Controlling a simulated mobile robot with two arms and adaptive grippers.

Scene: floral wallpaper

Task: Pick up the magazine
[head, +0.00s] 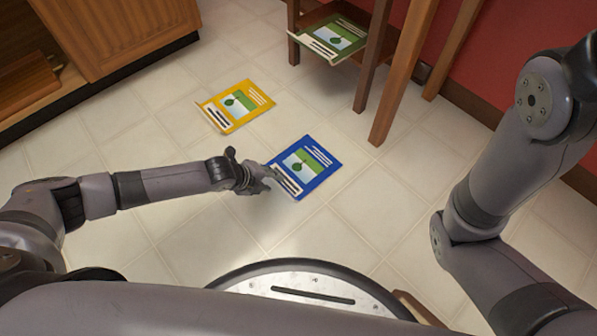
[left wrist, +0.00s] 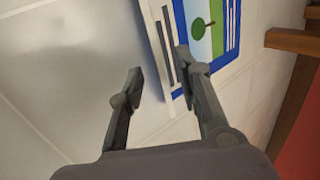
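A blue magazine (head: 305,167) with a tree picture lies on the tiled floor in front of me. A yellow magazine (head: 238,105) lies on the floor farther back and to its left. A green magazine (head: 335,37) rests on a low wooden shelf at the back. My left gripper (head: 268,178) is at the left edge of the blue magazine. In the left wrist view its two fingers (left wrist: 157,62) are apart with nothing held. There the right finger overlaps the blue magazine (left wrist: 208,30); I cannot tell if it touches. My right gripper is out of view.
A wooden cabinet (head: 115,30) stands at the back left. The wooden shelf's legs (head: 375,55) and another wooden leg (head: 404,75) stand at the back right before a red wall (head: 480,70).

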